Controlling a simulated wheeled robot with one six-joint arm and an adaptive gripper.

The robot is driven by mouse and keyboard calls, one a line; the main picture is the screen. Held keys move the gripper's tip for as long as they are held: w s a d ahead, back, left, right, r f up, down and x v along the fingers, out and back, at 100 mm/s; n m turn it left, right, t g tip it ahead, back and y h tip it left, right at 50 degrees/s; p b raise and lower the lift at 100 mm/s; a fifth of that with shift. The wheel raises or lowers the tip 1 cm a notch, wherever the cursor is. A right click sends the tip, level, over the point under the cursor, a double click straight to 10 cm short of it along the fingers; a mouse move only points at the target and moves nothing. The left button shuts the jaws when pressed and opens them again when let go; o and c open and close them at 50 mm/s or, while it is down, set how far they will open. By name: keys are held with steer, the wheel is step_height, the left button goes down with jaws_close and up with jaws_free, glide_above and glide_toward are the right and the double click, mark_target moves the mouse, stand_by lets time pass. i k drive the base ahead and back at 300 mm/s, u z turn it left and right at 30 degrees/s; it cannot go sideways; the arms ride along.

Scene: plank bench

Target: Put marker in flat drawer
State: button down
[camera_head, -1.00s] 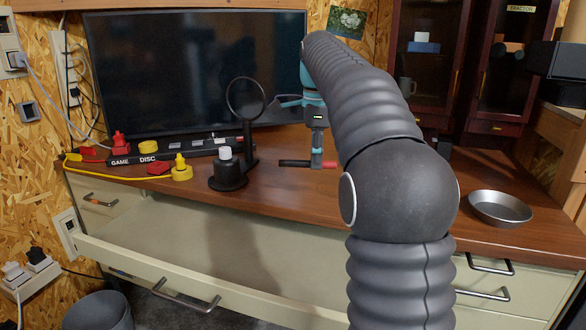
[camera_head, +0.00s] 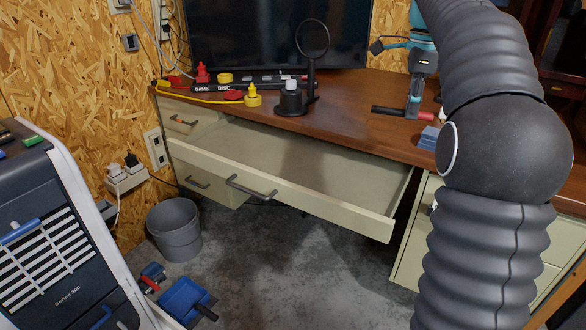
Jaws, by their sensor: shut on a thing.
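The marker (camera_head: 387,110) is black with a red end and lies across the fingers of my gripper (camera_head: 413,110). My gripper is shut on it and points down, over the wooden desk top in this view. I cannot tell its exact height above the desk. The flat drawer (camera_head: 325,203) is the wide, shallow drawer under the desk top. It is pulled open and its pale inside looks empty. The marker is up and to the right of the drawer's opening in the picture.
A grey bin (camera_head: 174,228) and a dark cabinet (camera_head: 50,250) stand at left.

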mark_target(295, 164)
steer(key=z, duration=2.35)
steer(key=k, duration=1.35)
steer(key=u, duration=1.8)
steer(key=i, duration=1)
